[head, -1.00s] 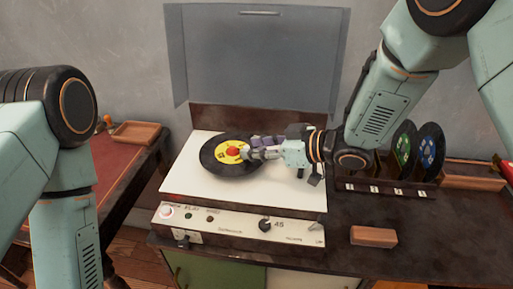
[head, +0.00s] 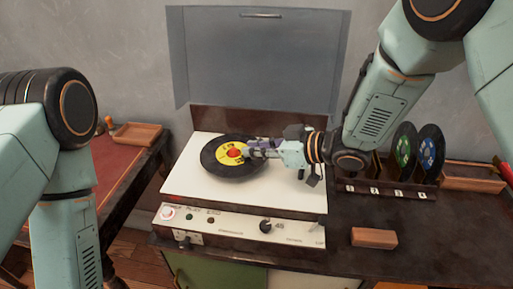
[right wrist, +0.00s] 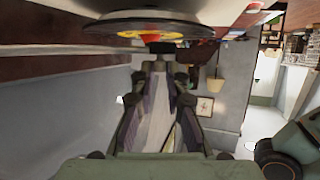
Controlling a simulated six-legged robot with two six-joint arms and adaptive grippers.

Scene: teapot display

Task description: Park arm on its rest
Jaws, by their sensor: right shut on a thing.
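The record player's white deck (head: 187,185) carries a black record (head: 216,167) with a yellow label and red centre. My right gripper (head: 252,152) reaches in from the right, low over the record, its tips by the label. It is shut on a small dark piece, probably the tonearm's head. In the right wrist view this dark piece (right wrist: 161,47) shows at the fingertips, just under the record's edge in the picture. Most of the tonearm and its rest are hidden by my gripper; dark fittings (head: 313,180) show at the deck's right side. My left gripper is out of view.
The grey lid (head: 255,65) stands open behind the deck. A front panel (head: 235,226) has a knob and lights. A wooden block (head: 373,238) lies at right front. Records (head: 430,150) stand in a rack at right. A side table (head: 115,165) with a tray is at left.

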